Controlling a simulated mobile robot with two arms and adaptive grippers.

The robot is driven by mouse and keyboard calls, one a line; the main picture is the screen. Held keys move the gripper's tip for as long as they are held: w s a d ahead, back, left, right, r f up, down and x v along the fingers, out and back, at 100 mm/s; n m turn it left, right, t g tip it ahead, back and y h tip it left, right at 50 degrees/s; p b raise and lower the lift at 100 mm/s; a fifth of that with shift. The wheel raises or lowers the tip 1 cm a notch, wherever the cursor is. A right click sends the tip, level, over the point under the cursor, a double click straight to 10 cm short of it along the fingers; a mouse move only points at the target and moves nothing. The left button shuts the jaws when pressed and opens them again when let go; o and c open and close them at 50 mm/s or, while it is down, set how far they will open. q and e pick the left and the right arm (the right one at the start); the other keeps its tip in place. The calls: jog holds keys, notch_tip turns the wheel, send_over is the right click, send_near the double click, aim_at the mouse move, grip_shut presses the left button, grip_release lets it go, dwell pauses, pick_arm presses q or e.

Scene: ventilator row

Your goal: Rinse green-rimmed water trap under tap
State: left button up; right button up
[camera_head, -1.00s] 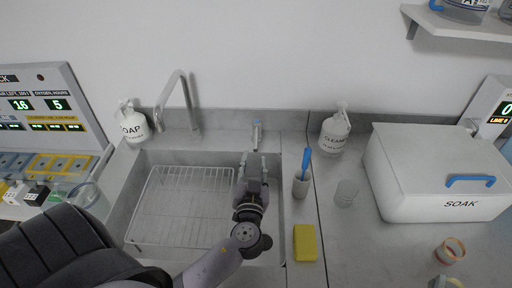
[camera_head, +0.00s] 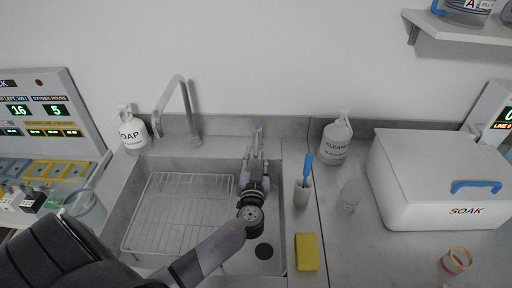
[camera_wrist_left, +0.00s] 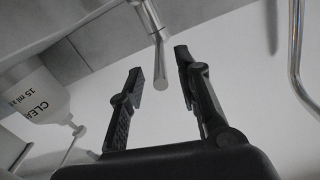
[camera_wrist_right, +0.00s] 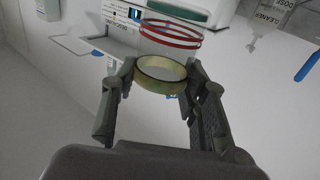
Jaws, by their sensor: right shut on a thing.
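The green-rimmed water trap (camera_wrist_right: 160,76) shows in the right wrist view as a clear cup with an olive-green rim. My right gripper (camera_wrist_right: 158,80) is shut on it; that gripper is outside the head view. The tap (camera_head: 184,105) is a tall bent grey spout behind the sink (camera_head: 262,205). My left gripper (camera_head: 256,158) reaches over the sink towards this lever. In the left wrist view its open fingers (camera_wrist_left: 160,68) stand on either side of the metal lever (camera_wrist_left: 160,58), with gaps visible.
A wire rack (camera_head: 180,212) lies in the sink. Right of it stand a brush holder (camera_head: 302,192), yellow sponge (camera_head: 306,252), clear cup (camera_head: 349,196), cleaner bottle (camera_head: 335,140) and SOAK box (camera_head: 430,180). An orange-rimmed trap (camera_head: 457,261) lies at front right. A soap bottle (camera_head: 132,131) stands left.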

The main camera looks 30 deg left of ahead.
aim_at(256, 149)
pick_arm(q)
jog(key=shift+x, duration=1.7)
jog(key=shift+c, duration=0.5)
grip_shut()
